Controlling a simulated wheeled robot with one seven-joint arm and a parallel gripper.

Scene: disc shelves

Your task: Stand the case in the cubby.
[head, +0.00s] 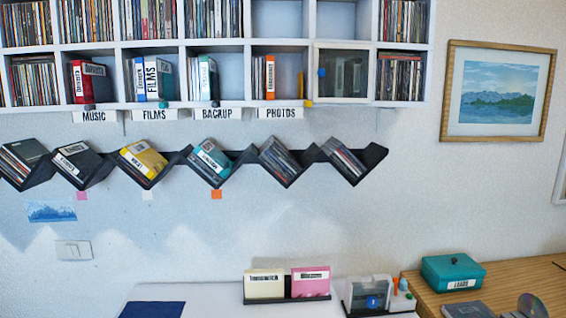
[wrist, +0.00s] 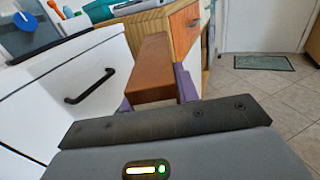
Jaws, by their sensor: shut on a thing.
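An orange-brown case (wrist: 153,62) is in the wrist view, between the two purple fingers of my gripper (wrist: 155,88). The gripper is shut on it and the case points away from the wrist. The white cubby shelf (head: 220,106) runs along the top of the head view. Its lower cubbies carry the labels MUSIC (head: 94,116), FILMS (head: 154,115), BACKUP (head: 218,114) and PHOTOS (head: 281,113). Each labelled cubby holds one or more cases, with an orange case (head: 270,77) in PHOTOS. My gripper and the held case are not in the head view.
A clear-fronted cubby (head: 342,97) is right of PHOTOS. A black zigzag rack (head: 372,155) with tilted cases hangs below. A teal box (head: 453,272) stands on the wooden desk. In the wrist view, a white drawer front with a black handle (wrist: 90,87) is left of the case.

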